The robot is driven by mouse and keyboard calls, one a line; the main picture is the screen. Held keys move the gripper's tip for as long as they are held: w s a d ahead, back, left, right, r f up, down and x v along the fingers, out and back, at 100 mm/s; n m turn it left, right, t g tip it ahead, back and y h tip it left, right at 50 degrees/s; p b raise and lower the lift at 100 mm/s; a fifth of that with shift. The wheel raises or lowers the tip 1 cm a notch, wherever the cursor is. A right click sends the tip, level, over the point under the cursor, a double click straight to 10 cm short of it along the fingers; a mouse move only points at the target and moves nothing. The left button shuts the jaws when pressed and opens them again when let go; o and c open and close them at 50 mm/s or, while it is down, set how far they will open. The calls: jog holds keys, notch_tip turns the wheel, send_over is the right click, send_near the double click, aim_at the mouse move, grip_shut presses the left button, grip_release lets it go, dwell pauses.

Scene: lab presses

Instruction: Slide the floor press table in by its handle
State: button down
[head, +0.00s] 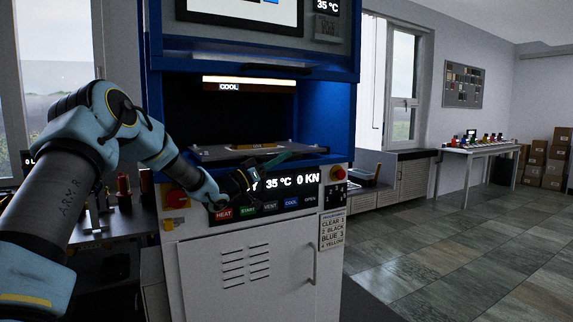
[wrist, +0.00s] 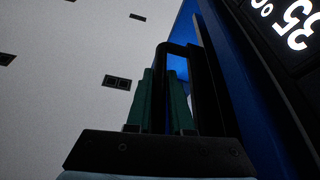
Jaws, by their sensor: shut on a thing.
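The floor press (head: 335,120) is a tall blue-framed machine with a white lower cabinet. Its press table (head: 213,153) is a flat grey plate in the dark opening below the COOL sign, with its front edge near the opening's front. My gripper (head: 277,161) is in front of the plate, above the control panel. In the wrist view my gripper (wrist: 161,85) has green fingers close together, shut on a black bar-like handle (wrist: 205,85) that rises beside and above them. In the head view the handle is mostly hidden by my gripper and cannot be made out clearly.
The control panel (head: 290,203) has several labelled buttons, with a red knob (head: 177,199) at left and another (head: 338,172) at right. The cabinet door (head: 250,265) is shut. Open floor (head: 440,250) lies to the right, before a white table (head: 483,151).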

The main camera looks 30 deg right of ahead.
jog(key=shift+w, duration=0.55)
jog(key=c, duration=0.8)
grip_release()
jog(key=b+v, duration=0.3)
jog(key=v, duration=0.7)
jog(key=shift+a+f, duration=0.2)
jog(key=shift+a, duration=0.1)
